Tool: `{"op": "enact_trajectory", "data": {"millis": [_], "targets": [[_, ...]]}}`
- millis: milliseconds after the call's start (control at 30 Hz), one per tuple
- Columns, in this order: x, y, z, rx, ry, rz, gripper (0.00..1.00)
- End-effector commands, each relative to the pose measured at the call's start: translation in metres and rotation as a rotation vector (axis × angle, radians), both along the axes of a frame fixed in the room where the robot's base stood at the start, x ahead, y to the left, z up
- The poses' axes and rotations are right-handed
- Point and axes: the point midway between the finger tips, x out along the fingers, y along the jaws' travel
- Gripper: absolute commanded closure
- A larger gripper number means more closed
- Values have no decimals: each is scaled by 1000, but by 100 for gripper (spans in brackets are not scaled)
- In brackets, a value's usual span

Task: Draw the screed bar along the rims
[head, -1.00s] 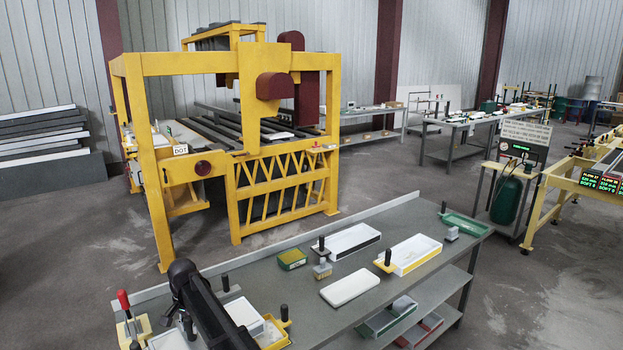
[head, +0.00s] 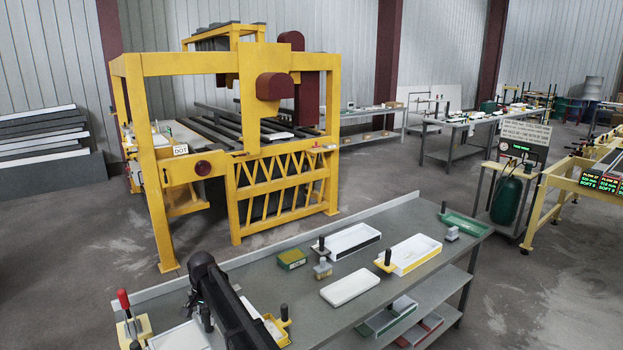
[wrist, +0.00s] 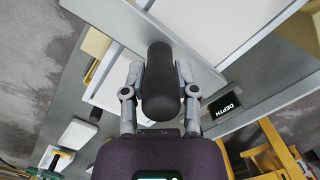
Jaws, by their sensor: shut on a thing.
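In the wrist view my gripper (wrist: 160,72) is shut on the upright black handle (wrist: 160,100) of the screed bar. The grey bar (wrist: 122,26) runs diagonally under the handle, across a pale tray. White material (wrist: 208,22) fills what shows of the tray, and a light straight rim (wrist: 262,41) runs along one side. My fingers and the handle hide the bar's middle, and I cannot tell whether the bar touches both rims. In the head view my arm covers the gripper and the bar; part of a white tray (head: 178,338) shows beside it.
A red-handled clamp (head: 124,300) stands left of my arm on the grey bench (head: 300,298). A yellow-edged tray (head: 276,334) is just right of it. A white slab (head: 350,288) and other trays lie farther right. A small DEPTH display (wrist: 227,103) sits beside the work.

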Motion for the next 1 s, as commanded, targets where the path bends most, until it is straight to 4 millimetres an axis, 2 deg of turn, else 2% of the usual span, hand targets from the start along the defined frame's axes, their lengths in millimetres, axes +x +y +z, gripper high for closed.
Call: {"op": "enact_trajectory", "data": {"millis": [367, 1000], "targets": [[2, -3, 0, -2, -2, -2, 100], [29, -34, 2, -1, -1, -2, 100]]}}
